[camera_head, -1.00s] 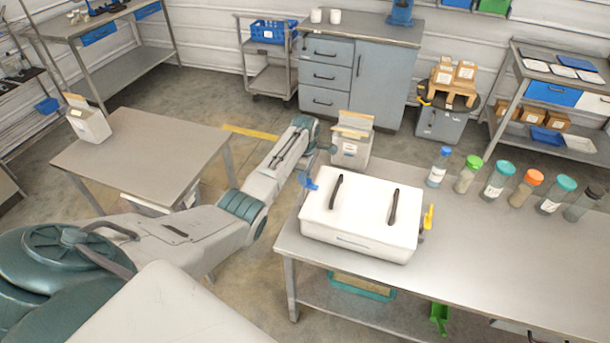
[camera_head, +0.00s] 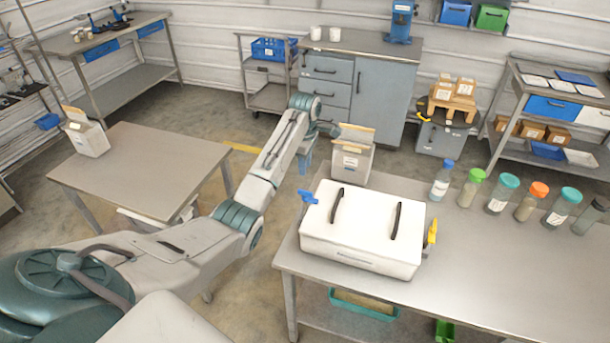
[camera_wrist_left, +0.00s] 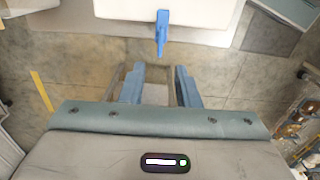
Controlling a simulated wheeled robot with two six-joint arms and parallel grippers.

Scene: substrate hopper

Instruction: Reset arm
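My left gripper (camera_head: 306,160) shows small and partly hidden behind its wrist, beyond the left end of a white box (camera_head: 360,255). In the left wrist view its two blue fingers (camera_wrist_left: 160,88) are apart, with only floor showing between them. The box stands on the right bench and has a white lid with two dark handles. A blue lever (camera_head: 308,197) sits on its left end and a yellow lever (camera_head: 432,232) on its right. The blue lever also shows in the left wrist view (camera_wrist_left: 161,32), ahead of the fingers and apart from them. My right gripper is out of view.
An open carton (camera_head: 352,160) stands at the bench's back left corner, close to my left gripper. Several capped bottles (camera_head: 500,195) line the bench's back. A smaller table (camera_head: 140,165) with another carton (camera_head: 86,138) is at left. Open floor lies between table and bench.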

